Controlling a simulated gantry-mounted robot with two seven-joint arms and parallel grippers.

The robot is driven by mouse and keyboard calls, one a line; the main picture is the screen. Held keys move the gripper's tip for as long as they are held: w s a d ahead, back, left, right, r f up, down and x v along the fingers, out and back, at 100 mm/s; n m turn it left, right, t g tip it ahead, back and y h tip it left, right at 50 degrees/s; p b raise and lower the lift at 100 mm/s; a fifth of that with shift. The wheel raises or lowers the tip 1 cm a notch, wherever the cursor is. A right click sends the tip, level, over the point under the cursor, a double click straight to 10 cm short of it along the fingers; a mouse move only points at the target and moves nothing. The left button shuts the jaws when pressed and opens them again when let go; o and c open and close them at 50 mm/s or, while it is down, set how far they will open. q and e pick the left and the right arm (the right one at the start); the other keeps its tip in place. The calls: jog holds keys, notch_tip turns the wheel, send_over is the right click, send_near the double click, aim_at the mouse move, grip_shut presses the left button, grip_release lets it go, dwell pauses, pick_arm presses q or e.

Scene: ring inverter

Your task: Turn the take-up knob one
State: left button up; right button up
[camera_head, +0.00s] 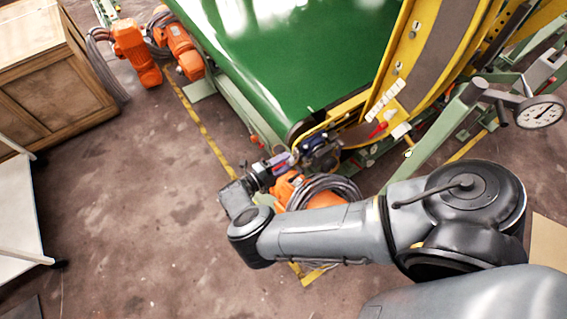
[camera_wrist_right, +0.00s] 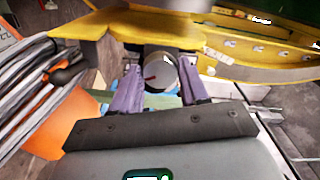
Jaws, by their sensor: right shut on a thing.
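The take-up knob (camera_wrist_right: 160,73) is a round, light-faced knob with a red mark, seen in the right wrist view just below a yellow frame part. My right gripper (camera_wrist_right: 158,88) is shut on it, with one purple-grey finger on each side. In the head view my right gripper (camera_head: 287,162) reaches the near corner of the green belt machine, and the knob cannot be made out there. My left gripper is not in view.
The green conveyor belt (camera_head: 300,50) and a curved yellow frame (camera_head: 425,60) lie beyond the gripper. An orange motor (camera_head: 286,188) with coiled grey cables (camera_head: 335,185) sits close beneath it. Open floor lies at left.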

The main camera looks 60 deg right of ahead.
jog(key=n+b, duration=0.1)
jog(key=n, duration=1)
jog(key=shift+f, duration=0.1)
jog(key=n+b, duration=0.1)
jog(key=n, duration=0.4)
jog(key=shift+b, duration=0.3)
jog(key=n+b, duration=0.1)
jog(key=n, duration=0.4)
jog(key=shift+n+b, duration=0.3)
jog(key=shift+n, duration=0.4)
jog(key=o, duration=1)
jog(key=shift+a, duration=0.1)
jog(key=shift+o, duration=0.3)
